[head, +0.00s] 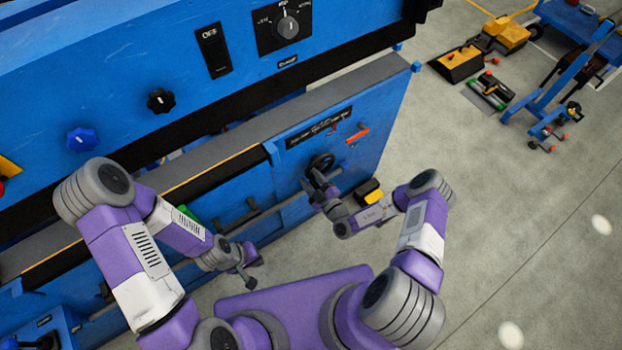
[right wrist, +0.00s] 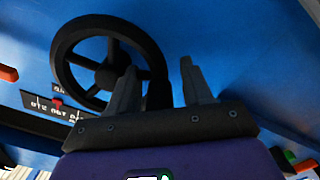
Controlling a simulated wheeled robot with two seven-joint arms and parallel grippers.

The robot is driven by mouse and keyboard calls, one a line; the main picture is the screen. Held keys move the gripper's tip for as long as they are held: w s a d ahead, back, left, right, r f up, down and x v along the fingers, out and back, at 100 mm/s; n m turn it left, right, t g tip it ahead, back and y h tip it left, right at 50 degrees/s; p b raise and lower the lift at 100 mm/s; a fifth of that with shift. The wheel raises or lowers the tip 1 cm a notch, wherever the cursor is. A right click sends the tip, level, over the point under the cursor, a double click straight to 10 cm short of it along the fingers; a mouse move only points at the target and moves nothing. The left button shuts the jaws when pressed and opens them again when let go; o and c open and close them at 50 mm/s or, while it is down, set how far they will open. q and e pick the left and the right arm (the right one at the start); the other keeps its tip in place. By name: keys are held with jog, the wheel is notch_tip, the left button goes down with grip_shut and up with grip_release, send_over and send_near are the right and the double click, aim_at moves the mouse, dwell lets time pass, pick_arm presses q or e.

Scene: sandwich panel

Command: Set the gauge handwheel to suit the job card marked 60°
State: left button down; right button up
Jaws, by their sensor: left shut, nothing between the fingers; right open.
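The black gauge handwheel (head: 321,161) is on the blue front panel; in the right wrist view its spoked rim (right wrist: 62,67) fills the upper left. A dark scale plate (head: 320,127) with white marks and a small red pointer lies above it; it also shows in the right wrist view (right wrist: 42,105), too small to read. My right gripper (right wrist: 158,65) is open, and the wheel's right rim appears between its fingers; I cannot tell if they touch it. My left gripper (head: 249,279) is shut and empty, low beside the panel. I cannot make out a 60° job card.
A red handle (head: 357,135) sticks out right of the wheel. A grey dial (head: 288,27), a black knob (head: 160,101) and a blue knob (head: 82,139) are on the upper panel. A yellow and black item (head: 370,192) is near my right forearm.

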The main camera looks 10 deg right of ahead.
jog(key=shift+a, duration=0.1)
grip_shut()
jog(key=shift+s+f+n, duration=0.1)
jog(key=shift+f+n, duration=0.05)
jog(key=shift+n, duration=0.15)
jog(key=shift+d+f+n, duration=0.3)
jog(key=shift+f+n, duration=0.2)
jog(key=shift+n, duration=0.7)
jog(key=n, duration=0.2)
jog(key=d+f+n, duration=0.1)
jog(key=shift+w+n+p, duration=0.25)
jog(key=shift+n+p, duration=0.05)
jog(key=n, duration=0.1)
jog(key=d+n, duration=0.1)
jog(key=n, duration=0.1)
jog(key=d+n+p, duration=0.1)
jog(key=n, duration=0.1)
jog(key=shift+w+d+f, duration=0.15)
jog(key=shift+w+f, duration=0.2)
jog(key=shift+f, duration=0.05)
jog(key=shift+d, duration=0.1)
jog(key=shift+c, duration=0.2)
grip_release()
jog(key=shift+w, duration=0.1)
jog(key=shift+o, duration=0.2)
